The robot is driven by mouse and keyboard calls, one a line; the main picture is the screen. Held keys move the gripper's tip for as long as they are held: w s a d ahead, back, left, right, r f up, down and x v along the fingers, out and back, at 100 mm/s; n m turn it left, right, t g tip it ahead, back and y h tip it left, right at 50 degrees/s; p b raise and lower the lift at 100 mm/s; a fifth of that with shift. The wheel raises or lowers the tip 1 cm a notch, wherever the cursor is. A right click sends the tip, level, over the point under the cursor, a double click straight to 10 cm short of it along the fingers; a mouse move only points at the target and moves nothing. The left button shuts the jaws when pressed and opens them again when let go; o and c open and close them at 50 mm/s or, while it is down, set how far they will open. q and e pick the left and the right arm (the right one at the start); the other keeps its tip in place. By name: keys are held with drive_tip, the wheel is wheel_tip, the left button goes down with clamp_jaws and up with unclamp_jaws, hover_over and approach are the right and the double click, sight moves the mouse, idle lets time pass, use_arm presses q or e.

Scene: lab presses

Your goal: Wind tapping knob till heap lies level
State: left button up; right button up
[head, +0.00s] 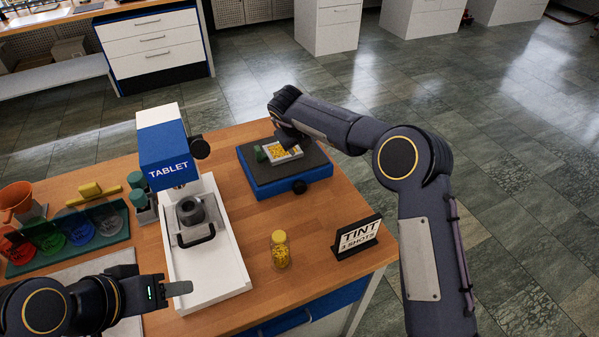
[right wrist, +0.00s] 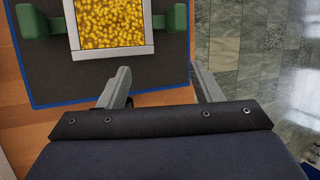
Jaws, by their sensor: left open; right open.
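A blue tapping table (head: 290,187) with a dark top stands on the wooden bench. A pale square tray (head: 297,155) on top holds a heap of yellow grains (head: 281,152); the grains also fill the part of the tray seen in the right wrist view (right wrist: 112,22). I cannot tell if their surface is level. My right gripper (right wrist: 162,86) is open and empty over the dark top's edge, beside the tray. My left gripper (head: 180,288) is open and empty at the bench's front left.
A blue-and-white TABLET press (head: 163,150) stands left of the tapping table. A jar of yellow grains (head: 280,250) and a TINT sign (head: 357,238) stand in front. Green clamps (right wrist: 172,20) flank the tray. Coloured cups and a funnel (head: 16,198) are at left.

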sight(299, 185)
drive_tip(key=s+g, duration=0.1)
drive_tip(key=s, duration=0.1)
drive_tip(key=s+a+f+m+g, duration=0.1)
drive_tip(key=s+g, duration=0.1)
drive_tip(key=s, duration=0.1)
drive_tip(key=s+a+f+m+g+p, duration=0.1)
drive_tip(key=s, duration=0.1)
drive_tip(key=shift+s+f+g+y, duration=0.1)
drive_tip(key=shift+s+g+y, duration=0.15)
drive_tip(key=shift+g+y, duration=0.05)
drive_tip(key=shift+s+f, duration=0.15)
drive_tip(key=shift+f, duration=0.2)
drive_tip(key=f, duration=0.4)
drive_tip(key=d+f+p, duration=0.1)
drive_tip(key=f, duration=0.2)
drive_tip(key=shift+w, duration=0.2)
use_arm(q)
wheel_tip(299, 185, up, 3)
drive_tip(key=shift+r, duration=0.1)
